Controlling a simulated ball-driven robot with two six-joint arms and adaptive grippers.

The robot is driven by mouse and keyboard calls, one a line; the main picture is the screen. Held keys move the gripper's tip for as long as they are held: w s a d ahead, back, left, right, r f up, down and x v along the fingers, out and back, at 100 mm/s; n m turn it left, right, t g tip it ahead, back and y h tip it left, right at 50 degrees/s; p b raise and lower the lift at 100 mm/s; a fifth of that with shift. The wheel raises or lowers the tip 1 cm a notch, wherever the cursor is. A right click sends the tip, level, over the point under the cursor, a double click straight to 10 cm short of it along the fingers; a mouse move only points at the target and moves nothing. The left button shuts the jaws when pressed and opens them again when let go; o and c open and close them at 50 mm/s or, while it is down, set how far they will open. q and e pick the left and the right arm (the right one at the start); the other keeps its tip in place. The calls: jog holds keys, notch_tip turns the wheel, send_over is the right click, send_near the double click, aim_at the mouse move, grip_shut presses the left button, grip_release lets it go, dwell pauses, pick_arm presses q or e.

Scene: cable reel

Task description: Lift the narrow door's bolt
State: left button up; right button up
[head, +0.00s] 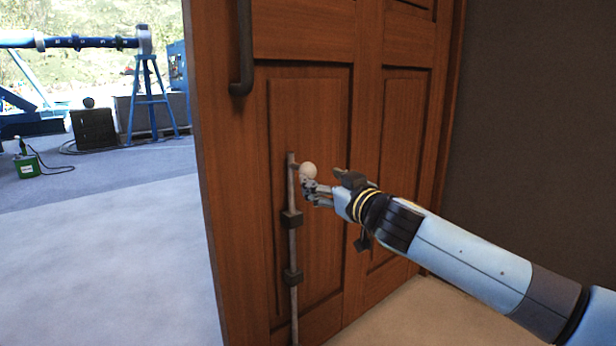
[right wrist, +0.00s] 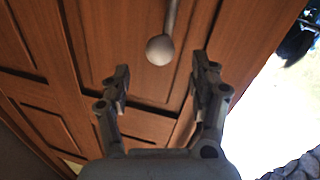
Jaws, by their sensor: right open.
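The narrow door (head: 375,110) is brown panelled wood. Its bolt (head: 293,245) is a thin grey upright rod held by two dark brackets, with a pale round knob (head: 308,170) near its top. My right gripper (head: 309,188) is open at the knob, just below and to the right of it. In the right wrist view the knob (right wrist: 160,50) lies ahead of the fingertips, roughly midway between them, and is not clasped. The open fingers (right wrist: 162,85) hold nothing. The bolt's lower end runs out of the head view. My left gripper is not in view.
A dark vertical handle (head: 242,50) is on the door above the bolt. A dark wall (head: 535,130) stands to the right. The floor left of the door (head: 100,250) is clear. Farther back are a blue stand (head: 150,95) and a green box (head: 29,166).

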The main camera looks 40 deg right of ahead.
aim_at(312, 174)
jog(key=w, duration=0.6)
jog(key=shift+w+d+p, duration=0.1)
jog(key=shift+d+p, duration=0.3)
jog(key=shift+w+f, duration=0.1)
jog(key=shift+w, duration=0.4)
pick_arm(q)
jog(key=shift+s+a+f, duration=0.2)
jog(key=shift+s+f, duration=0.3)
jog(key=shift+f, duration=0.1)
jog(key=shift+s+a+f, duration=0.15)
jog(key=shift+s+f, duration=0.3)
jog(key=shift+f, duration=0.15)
pick_arm(e)
grip_shut()
